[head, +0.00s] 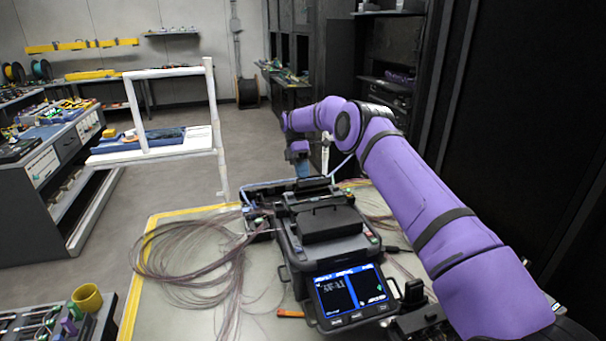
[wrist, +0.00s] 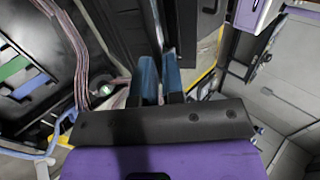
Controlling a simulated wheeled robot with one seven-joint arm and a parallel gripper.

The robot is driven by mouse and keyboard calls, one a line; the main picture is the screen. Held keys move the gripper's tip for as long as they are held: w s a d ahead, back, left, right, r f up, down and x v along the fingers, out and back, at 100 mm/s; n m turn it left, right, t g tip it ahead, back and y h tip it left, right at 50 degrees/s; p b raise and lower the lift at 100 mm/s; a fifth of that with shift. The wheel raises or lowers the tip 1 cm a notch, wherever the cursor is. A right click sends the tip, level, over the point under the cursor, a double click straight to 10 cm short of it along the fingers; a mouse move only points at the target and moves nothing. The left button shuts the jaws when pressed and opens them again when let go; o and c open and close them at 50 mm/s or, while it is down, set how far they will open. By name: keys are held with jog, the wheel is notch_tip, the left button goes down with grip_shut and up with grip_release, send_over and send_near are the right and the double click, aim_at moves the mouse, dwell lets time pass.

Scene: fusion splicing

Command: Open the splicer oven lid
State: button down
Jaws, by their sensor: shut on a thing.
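The black fusion splicer (head: 322,222) stands on the work mat with its lit screen (head: 350,292) facing the near side. Its oven lid (head: 312,184) is the dark narrow piece at the far end of the splicer, just below my gripper. How far the lid is open is hard to tell. My gripper (head: 301,170) reaches down to it from behind. In the wrist view, the blue fingers (wrist: 160,78) are close together with a thin dark edge between them, which seems to be the lid. The fingers hide much of the contact.
Loose fibre bundles (head: 195,255) lie coiled left of the splicer, with more on its right. A yellow-edged mat (head: 135,290) covers the table. A dark rack (head: 540,130) stands close on the right. A yellow cup (head: 87,298) is at the lower left.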

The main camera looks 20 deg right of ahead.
jog(key=shift+w+g, duration=0.2)
jog(key=shift+g, duration=0.1)
dwell(0.4)
